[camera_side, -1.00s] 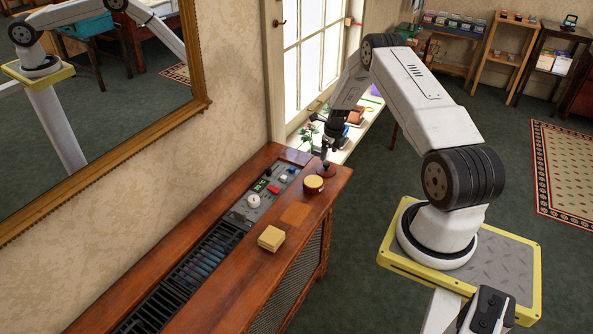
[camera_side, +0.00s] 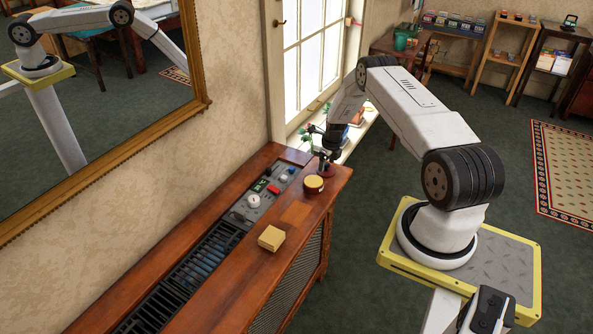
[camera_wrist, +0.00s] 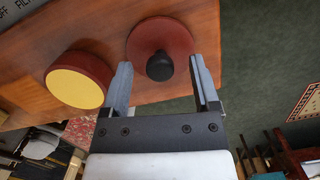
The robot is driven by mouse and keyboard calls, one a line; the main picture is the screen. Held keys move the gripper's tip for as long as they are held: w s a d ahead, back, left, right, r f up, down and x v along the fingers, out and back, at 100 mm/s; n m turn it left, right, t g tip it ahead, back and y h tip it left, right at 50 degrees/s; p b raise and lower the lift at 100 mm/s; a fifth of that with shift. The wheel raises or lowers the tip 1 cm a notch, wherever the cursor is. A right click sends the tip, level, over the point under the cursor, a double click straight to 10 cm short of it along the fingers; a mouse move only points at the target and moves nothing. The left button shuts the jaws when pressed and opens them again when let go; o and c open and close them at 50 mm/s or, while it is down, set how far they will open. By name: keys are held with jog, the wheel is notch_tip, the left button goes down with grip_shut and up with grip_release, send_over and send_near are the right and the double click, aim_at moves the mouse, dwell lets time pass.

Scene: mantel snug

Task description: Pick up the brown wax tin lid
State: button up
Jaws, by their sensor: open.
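The brown wax tin lid (camera_wrist: 150,38) is a flat reddish-brown disc with a black knob (camera_wrist: 160,67), near the edge of the wooden cabinet top in the wrist view. My gripper (camera_wrist: 159,72) is open, with one finger on each side of the knob; I cannot tell whether either touches it. In the side view my gripper (camera_side: 326,167) is low over the cabinet's far end and hides most of the lid. The round wax tin (camera_wrist: 79,80), red-brown with a yellow top, stands just left of the lid; it also shows in the side view (camera_side: 314,184).
The wooden cabinet (camera_side: 225,280) holds a yellow block (camera_side: 271,238) nearer the camera and a control panel (camera_side: 265,198) along its wall side. A glazed door (camera_side: 310,60) and a plant stand behind the far end.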

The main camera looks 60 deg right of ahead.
aim_at(327, 164)
dwell(0.4)
grip_shut()
jog(key=shift+r, duration=0.2)
jog(key=shift+r, duration=1.25)
jog(key=shift+s+a+r, duration=0.1)
jog(key=shift+s+r, duration=0.05)
jog(key=shift+r, duration=0.2)
jog(key=s+a+r, duration=0.8)
jog(key=s+r, duration=0.1)
jog(key=s, duration=0.1)
jog(key=shift+s+a+r, duration=0.25)
jog(key=shift+s+a, duration=0.05)
